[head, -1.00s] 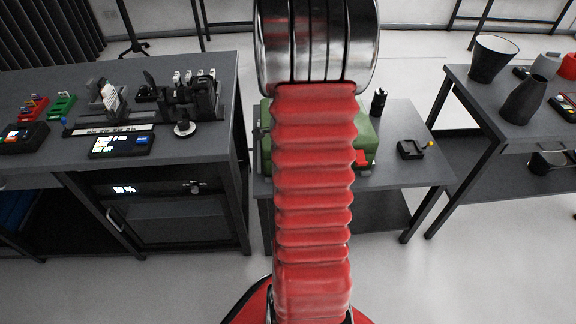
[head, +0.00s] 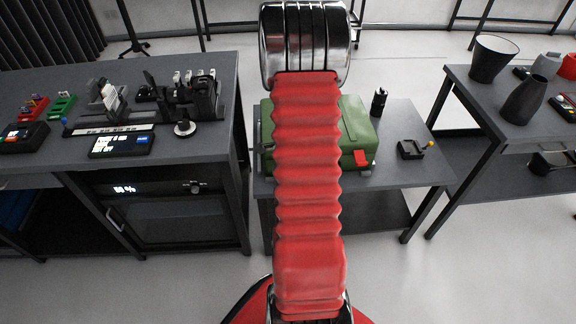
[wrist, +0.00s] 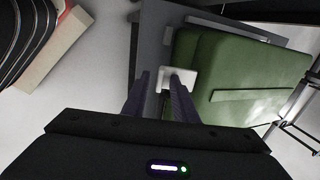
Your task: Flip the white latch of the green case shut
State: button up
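The green case (head: 357,122) sits on a small dark table, its lid down as far as I can see. My red arm covers its middle in the head view. It also fills the right of the wrist view (wrist: 255,75). The white latch (wrist: 187,77) shows at the case's near edge in the wrist view, sticking out from the green side. My gripper (wrist: 159,77) points at it with its two dark fingers apart and nothing held. The right fingertip overlaps the latch in view; I cannot tell whether they touch. The gripper is hidden in the head view.
A red latch (head: 361,158) is on the case's front right. A black bottle (head: 379,101) and a small black holder (head: 410,149) stand right of it on the table (head: 400,185). A crowded workbench (head: 200,145) stands close on the left, another table (head: 480,98) on the right.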

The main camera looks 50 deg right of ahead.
jog(key=shift+c, duration=0.5)
grip_shut()
jog(key=shift+d, duration=0.2)
jog(key=shift+a, duration=0.1)
